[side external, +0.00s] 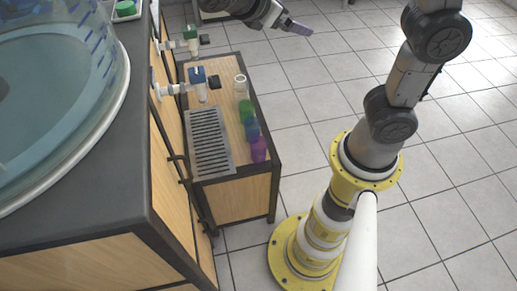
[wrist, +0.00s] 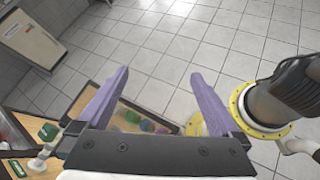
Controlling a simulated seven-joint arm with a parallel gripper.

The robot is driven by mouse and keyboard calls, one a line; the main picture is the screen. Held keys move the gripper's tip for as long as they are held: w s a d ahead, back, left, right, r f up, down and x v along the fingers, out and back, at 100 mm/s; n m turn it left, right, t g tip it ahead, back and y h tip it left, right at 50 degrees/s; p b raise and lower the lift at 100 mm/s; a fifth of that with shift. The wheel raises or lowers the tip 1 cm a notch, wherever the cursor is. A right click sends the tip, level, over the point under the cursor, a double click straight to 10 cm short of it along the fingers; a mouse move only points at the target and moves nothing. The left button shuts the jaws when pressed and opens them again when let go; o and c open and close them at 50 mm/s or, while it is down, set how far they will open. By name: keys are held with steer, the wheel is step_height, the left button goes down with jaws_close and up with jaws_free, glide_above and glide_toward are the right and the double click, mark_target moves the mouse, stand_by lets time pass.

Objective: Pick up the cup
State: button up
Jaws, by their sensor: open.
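Several cup-like containers stand in a row along the right side of a small wooden stand: a whitish one (side external: 240,86), a green one (side external: 246,110), a blue one (side external: 252,130) and a purple one (side external: 258,151). Which one is the task's cup I cannot tell. My gripper (side external: 297,28) is above the floor, up and to the right of the stand, apart from all of them. In the wrist view its purple fingers (wrist: 160,73) are spread with nothing between the tips. Small blurred green (wrist: 132,116) and purple (wrist: 147,125) shapes show low between the fingers.
A grey slotted drain tray (side external: 210,142) lies on the stand's left part. Taps with blue (side external: 198,76) and green (side external: 192,32) tops reach over the stand from the wooden counter side. A large round tank (side external: 60,90) sits on the counter.

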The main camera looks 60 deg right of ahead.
mark_target(254, 152)
steer(key=w+a+n+t+h, duration=0.3)
steer(key=w+a+n+h, duration=0.3)
steer(key=w+a+h, duration=0.1)
step_height(254, 152, down, 48)
steer(key=shift+f, duration=0.1)
steer(key=shift+d+f, duration=0.1)
steer(key=shift+f, duration=0.1)
steer(key=shift+d, duration=0.3)
steer(key=shift+w+d+f, duration=0.1)
steer(key=shift+d, duration=1.6)
steer(key=shift+d+f, duration=0.1)
steer(key=shift+d, duration=1.6)
steer(key=c, duration=1.3)
